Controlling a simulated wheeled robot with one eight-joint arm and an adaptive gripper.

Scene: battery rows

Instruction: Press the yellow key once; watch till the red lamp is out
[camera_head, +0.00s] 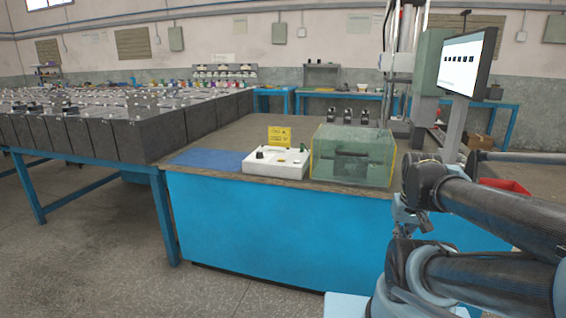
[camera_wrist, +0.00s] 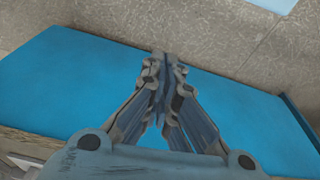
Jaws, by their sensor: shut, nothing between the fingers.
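A white control box (camera_head: 275,166) sits on the bench top, left of a clear greenish cover. It carries a dark knob-like part at its left and a small green part at its right. I cannot make out a yellow key or a red lamp on it at this size. A yellow sign (camera_head: 279,136) stands at its back edge. My gripper (camera_wrist: 165,60) is shut and empty in the wrist view, with the bench's blue front panel behind it. In the head view my arm is at the right, apart from the box.
The transparent case (camera_head: 352,160) on the bench has a dark object inside. A blue mat (camera_head: 207,158) lies left of the box. Rows of dark batteries (camera_head: 90,135) fill the table at the left. A monitor (camera_head: 468,62) stands at the right. Floor is clear in front.

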